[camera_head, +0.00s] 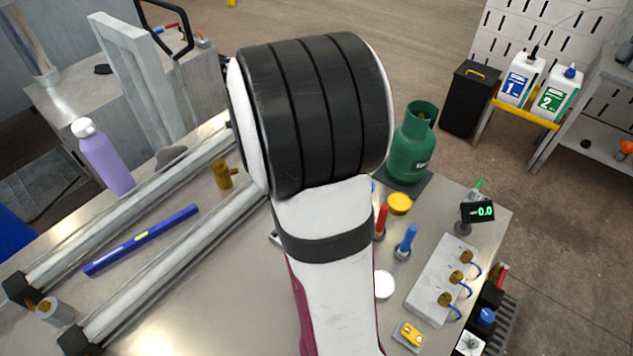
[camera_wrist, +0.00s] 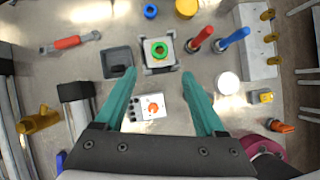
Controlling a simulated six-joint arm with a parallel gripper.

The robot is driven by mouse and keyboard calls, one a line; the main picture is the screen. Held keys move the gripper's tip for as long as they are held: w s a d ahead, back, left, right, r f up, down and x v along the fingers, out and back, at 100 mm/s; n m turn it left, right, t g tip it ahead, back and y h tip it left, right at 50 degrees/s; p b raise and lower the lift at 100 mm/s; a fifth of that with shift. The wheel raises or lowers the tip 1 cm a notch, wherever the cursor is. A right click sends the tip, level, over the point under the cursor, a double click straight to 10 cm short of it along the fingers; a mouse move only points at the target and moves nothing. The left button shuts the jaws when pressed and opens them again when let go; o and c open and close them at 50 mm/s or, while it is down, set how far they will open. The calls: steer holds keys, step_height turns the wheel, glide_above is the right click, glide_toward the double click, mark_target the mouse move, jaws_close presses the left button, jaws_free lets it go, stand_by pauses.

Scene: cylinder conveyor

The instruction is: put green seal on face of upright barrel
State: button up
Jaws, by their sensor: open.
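My gripper (camera_wrist: 158,74) is open and empty in the wrist view, its two teal fingers pointing at the bench. In the head view my arm hides it. I cannot tell for sure which ring is the loose seal. A brass fitting (camera_wrist: 38,121) lies at left, also in the head view (camera_head: 222,175).
Red (camera_wrist: 201,38) and blue (camera_wrist: 232,39) handled tools stand right of the fixture. A dark tray (camera_wrist: 118,59) is at its left. A white block with brass fittings (camera_wrist: 262,45) lies farther right. A green gas cylinder (camera_head: 412,148) stands at the bench's back edge.

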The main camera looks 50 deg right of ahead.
steer(key=s+a+r+m+y, duration=0.1)
steer(key=s+a+m+y, duration=0.1)
steer(key=s+a+m, duration=0.2)
steer(key=s+a+r+m+y, duration=0.2)
steer(key=a+m, duration=0.8)
steer(key=a, duration=0.7)
steer(key=s+a+r+m+t+y, duration=0.1)
steer(key=s+a+m+y, duration=0.2)
steer(key=s+a+m, duration=0.3)
steer(key=a, duration=0.4)
steer(key=shift+a+r+m+y, duration=0.3)
steer(key=shift+m, duration=0.1)
